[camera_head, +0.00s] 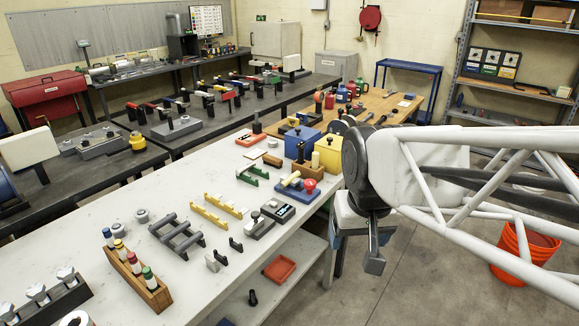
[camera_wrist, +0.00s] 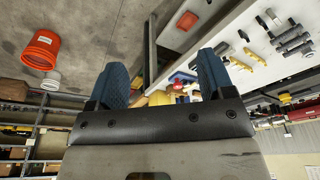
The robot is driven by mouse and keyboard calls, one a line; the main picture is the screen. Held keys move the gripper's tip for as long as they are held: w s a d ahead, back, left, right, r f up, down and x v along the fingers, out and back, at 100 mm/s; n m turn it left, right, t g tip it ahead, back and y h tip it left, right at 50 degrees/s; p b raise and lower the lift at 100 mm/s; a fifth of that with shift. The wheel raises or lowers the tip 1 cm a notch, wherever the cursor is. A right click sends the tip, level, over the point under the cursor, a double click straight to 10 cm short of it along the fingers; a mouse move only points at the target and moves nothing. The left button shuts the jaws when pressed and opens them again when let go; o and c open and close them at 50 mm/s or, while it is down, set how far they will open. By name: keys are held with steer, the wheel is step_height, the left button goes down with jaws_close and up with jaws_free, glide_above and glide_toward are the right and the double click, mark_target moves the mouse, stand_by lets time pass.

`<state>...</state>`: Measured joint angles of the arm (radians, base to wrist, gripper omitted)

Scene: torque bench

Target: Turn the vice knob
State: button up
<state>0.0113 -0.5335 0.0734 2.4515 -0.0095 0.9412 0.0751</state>
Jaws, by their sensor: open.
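A blue vice-like fixture (camera_head: 297,190) sits on the near white bench, close to its right edge. It has a round red knob (camera_head: 309,185) on its front and a pale bar across its top. In the wrist view the red knob (camera_wrist: 178,87) and a blue part of the fixture (camera_wrist: 182,77) show small, between my fingers. My gripper (camera_wrist: 161,65) is open and empty, its two blue fingers spread wide. In the head view my gripper hangs beyond the bench's right edge, right of the knob and apart from it; its fingers are partly hidden there.
Yellow boxes (camera_head: 328,152) and a wooden block holder (camera_head: 306,169) stand just behind the fixture. A grey and black device (camera_head: 259,224) and yellow rails (camera_head: 208,217) lie to its left. An orange bucket (camera_head: 524,252) stands on the floor at right. The bench's right edge is near my gripper.

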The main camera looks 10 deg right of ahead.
steer(key=w+r+m, duration=0.1)
steer(key=w+m, duration=0.1)
steer(key=w, duration=1.1)
steer(key=m+g, duration=0.2)
steer(key=m, duration=0.2)
glide_above(310, 182)
step_height(310, 182, down, 16)
steer(key=shift+w+r, duration=0.1)
steer(key=shift+f, duration=3.95)
